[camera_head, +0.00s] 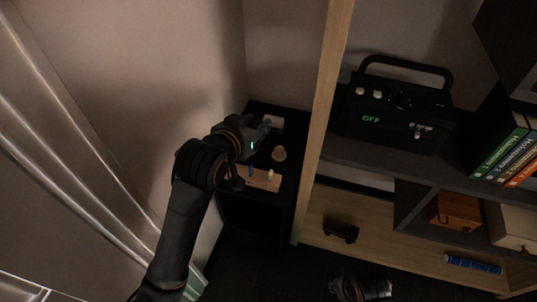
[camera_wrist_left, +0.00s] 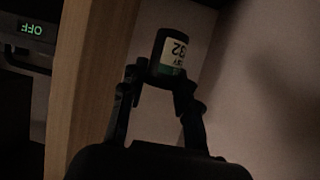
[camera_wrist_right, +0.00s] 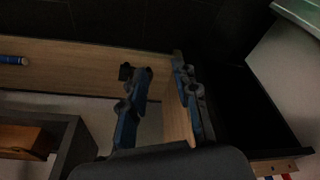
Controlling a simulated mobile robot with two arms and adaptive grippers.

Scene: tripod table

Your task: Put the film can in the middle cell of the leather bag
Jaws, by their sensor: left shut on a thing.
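The film can (camera_wrist_left: 170,52) is a small dark cylinder with a white and green label. In the left wrist view it sits between the fingertips of my left gripper (camera_wrist_left: 158,82), which is shut on it. In the head view my left gripper (camera_head: 258,138) is over the small black cabinet; I cannot make out the can there. My right gripper (camera_wrist_right: 163,82) is open and empty, with its fingers apart; its arm end shows low in the head view (camera_head: 362,288).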

